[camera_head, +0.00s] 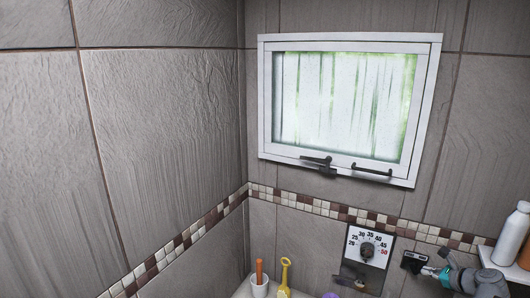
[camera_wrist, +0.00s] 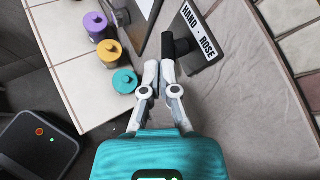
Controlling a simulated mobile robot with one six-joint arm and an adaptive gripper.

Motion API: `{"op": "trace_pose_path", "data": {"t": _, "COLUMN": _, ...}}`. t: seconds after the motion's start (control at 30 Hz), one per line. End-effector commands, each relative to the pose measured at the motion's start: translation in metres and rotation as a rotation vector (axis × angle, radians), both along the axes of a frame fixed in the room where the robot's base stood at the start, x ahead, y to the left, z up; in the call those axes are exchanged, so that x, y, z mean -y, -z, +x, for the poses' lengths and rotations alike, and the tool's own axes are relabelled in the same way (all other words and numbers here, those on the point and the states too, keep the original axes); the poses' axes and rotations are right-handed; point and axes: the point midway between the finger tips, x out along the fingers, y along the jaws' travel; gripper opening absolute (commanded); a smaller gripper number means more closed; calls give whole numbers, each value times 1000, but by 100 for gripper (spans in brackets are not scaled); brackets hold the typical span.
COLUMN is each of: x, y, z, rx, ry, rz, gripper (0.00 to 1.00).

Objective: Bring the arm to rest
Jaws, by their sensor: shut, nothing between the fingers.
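My gripper (camera_wrist: 160,66) is shut and empty in the wrist view, its two pale fingers together at the tips. In the head view, part of my grey arm with its teal part shows at the lower right, beside a small black plate (camera_head: 415,262). In the wrist view, a black-tipped lever (camera_wrist: 167,46) lies just beyond the fingertips, beside a dark plate marked HAND and ROSE (camera_wrist: 200,38). I cannot tell whether the fingertips touch the lever.
In the head view are a window (camera_head: 345,110), a temperature dial (camera_head: 368,250), a white cup (camera_head: 259,287), a yellow-handled tool (camera_head: 285,274) and a white bottle (camera_head: 511,235).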

Motion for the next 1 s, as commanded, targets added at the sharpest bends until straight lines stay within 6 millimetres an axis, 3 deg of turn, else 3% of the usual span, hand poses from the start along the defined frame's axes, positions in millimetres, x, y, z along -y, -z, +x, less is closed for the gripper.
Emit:
{"op": "trace_pose_path", "data": {"t": 0.57, "x": -25, "y": 14, "z": 4, "rx": -18, "ry": -89, "rz": -84, "gripper": 0}}
{"op": "trace_pose_path", "data": {"t": 0.77, "x": -52, "y": 30, "z": 7, "rx": -34, "ry": -190, "rz": -177, "gripper": 0}}
{"op": "trace_pose_path", "data": {"t": 1.0, "x": -109, "y": 63, "z": 8, "rx": -60, "ry": -427, "rz": -374, "gripper": 0}}
